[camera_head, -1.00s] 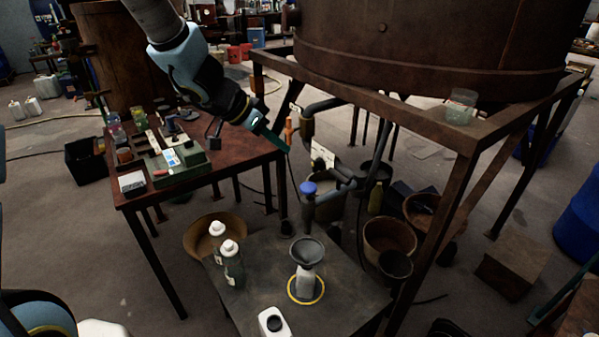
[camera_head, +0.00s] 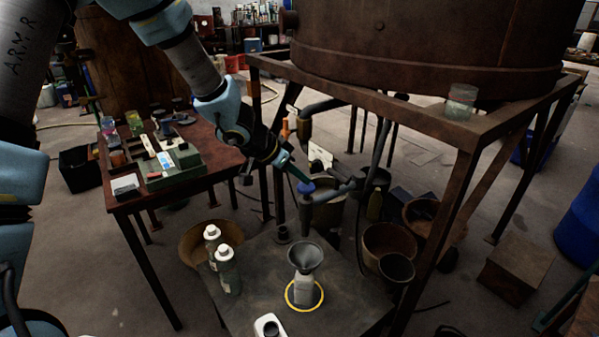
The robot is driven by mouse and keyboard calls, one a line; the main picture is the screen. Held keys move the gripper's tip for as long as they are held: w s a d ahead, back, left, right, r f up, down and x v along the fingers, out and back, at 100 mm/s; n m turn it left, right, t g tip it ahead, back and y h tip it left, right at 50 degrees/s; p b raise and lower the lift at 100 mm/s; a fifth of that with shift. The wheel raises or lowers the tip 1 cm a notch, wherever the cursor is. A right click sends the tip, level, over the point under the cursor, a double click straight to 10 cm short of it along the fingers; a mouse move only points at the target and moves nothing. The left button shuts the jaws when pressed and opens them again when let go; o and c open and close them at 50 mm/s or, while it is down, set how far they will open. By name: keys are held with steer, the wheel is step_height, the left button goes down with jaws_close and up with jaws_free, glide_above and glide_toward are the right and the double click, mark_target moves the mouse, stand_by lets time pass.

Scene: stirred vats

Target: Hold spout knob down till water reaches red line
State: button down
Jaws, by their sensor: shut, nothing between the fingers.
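The blue spout knob (camera_head: 306,187) sits on top of the grey spout (camera_head: 322,197) at the end of a pipe below the vat. My gripper (camera_head: 303,179) is shut and empty, its teal fingers slanting down with their tips at or just above the knob. I cannot tell whether they touch it. Below the spout a grey funnel (camera_head: 306,256) sits in a pale bottle (camera_head: 305,287), which stands inside a yellow ring on the low dark table (camera_head: 262,305). No red line or water level can be made out.
The rusty vat (camera_head: 430,45) rests on a brown metal frame (camera_head: 455,185) at the right. White-capped bottles (camera_head: 226,268) and a white jug (camera_head: 269,326) stand on the low table. A cluttered wooden table (camera_head: 125,198) is at the left.

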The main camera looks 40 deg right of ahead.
mark_target(300, 188)
steer(key=shift+f, duration=0.1)
step_height(300, 188, down, 2)
steer(key=shift+s+f+b, duration=0.1)
steer(key=shift+b, duration=0.5)
steer(key=shift+a+f, duration=0.4)
stand_by(4.0)
steer(key=r+p, duration=0.3)
steer(key=d+r+p, duration=0.1)
steer(key=r, duration=0.1)
steer(key=p+v, duration=0.3)
steer(key=v, duration=0.7)
steer(key=shift+w+r, duration=0.2)
steer(key=shift+w, duration=0.1)
